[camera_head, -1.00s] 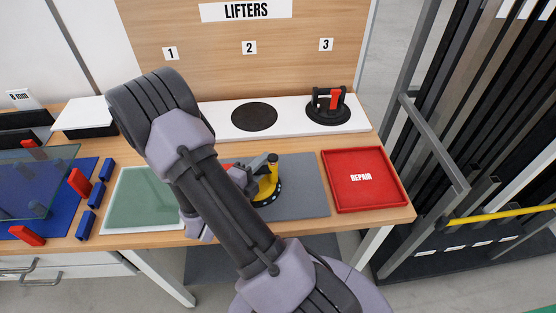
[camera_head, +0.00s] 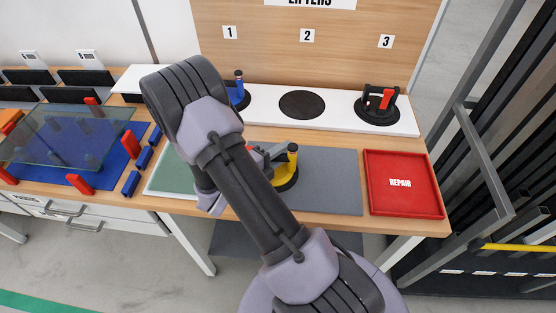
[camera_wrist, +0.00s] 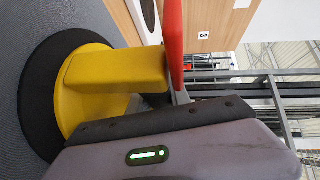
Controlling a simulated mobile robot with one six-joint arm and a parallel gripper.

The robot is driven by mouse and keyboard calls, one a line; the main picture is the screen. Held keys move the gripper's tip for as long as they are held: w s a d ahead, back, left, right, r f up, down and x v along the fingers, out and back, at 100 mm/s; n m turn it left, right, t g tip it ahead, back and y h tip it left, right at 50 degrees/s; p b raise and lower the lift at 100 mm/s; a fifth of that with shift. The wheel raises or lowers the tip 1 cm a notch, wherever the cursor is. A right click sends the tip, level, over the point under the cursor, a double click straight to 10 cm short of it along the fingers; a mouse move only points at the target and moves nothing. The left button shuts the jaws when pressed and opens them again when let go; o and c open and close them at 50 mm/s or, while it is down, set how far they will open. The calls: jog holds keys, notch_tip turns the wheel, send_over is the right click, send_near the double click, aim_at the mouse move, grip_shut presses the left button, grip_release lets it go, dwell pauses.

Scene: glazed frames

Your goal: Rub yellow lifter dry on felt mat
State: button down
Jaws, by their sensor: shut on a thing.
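The yellow lifter (camera_head: 290,166) stands upright on the grey mat (camera_head: 335,185), with its black round pad downward. In the wrist view the yellow lifter (camera_wrist: 110,72) fills the left side, its black pad (camera_wrist: 35,95) against or very close to the grey surface; contact is hard to confirm. My gripper (camera_head: 270,158) is shut on the lifter's upper part, partly hidden behind my arm. The wrist view shows one dark gripper finger (camera_wrist: 165,122) beside the yellow handle.
A red REPAIR tray (camera_head: 403,184) is right of the mat, a green pad (camera_head: 172,175) left. Behind are a blue lifter (camera_head: 240,92), an empty dark disc (camera_head: 302,104) and a black-and-red lifter (camera_head: 379,103). A glass pane (camera_head: 70,135) lies far left.

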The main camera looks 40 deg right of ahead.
notch_tip(320, 180, up, 6)
jog(key=p, duration=0.6)
jog(key=shift+w, duration=0.1)
dwell(0.7)
